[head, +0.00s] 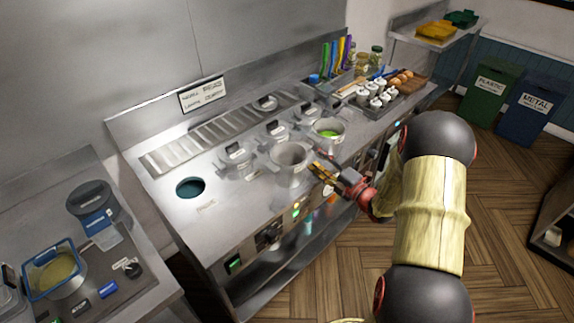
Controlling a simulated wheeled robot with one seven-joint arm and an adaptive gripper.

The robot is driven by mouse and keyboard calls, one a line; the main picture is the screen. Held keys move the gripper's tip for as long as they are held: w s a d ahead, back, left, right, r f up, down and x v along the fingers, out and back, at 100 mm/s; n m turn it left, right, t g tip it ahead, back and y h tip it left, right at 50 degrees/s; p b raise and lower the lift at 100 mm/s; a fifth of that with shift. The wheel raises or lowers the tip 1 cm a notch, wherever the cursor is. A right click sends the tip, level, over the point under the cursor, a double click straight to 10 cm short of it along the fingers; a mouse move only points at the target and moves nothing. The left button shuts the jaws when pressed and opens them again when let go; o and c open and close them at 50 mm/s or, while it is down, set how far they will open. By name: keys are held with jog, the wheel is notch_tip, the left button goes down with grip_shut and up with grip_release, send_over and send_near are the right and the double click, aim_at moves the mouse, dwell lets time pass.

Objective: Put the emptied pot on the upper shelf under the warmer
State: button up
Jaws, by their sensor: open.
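A grey metal pot (290,157) stands upright on the steel counter, and its inside looks empty. A second pot (328,134) behind it to the right holds something green. My gripper (318,171) is just right of the grey pot, its orange fingers pointing left toward it and apart from each other. Nothing is visible between the fingers; whether they touch the pot is too small to tell. An open shelf (300,250) runs below the counter front, partly hidden by my arm. I cannot tell which part is the warmer.
Lidded containers (236,156) stand left of and behind the pot. A dark round opening (190,187) is at the counter's left. Several white shakers (375,97) and jars crowd the right end. A side counter (120,285) holds a blue-rimmed basket (52,270). Bins (490,92) stand far right.

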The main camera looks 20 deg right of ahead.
aim_at(307, 149)
jog(key=x, duration=0.2)
jog(key=b+x, duration=0.1)
jog(key=x, duration=0.1)
jog(key=b+x, duration=0.1)
jog(key=x, duration=0.1)
jog(key=shift+d+r, duration=0.15)
jog(key=shift+r, duration=0.2)
jog(key=shift+c, duration=0.2)
jog(key=shift+c, duration=1.2)
grip_shut()
jog(key=shift+r, duration=0.1)
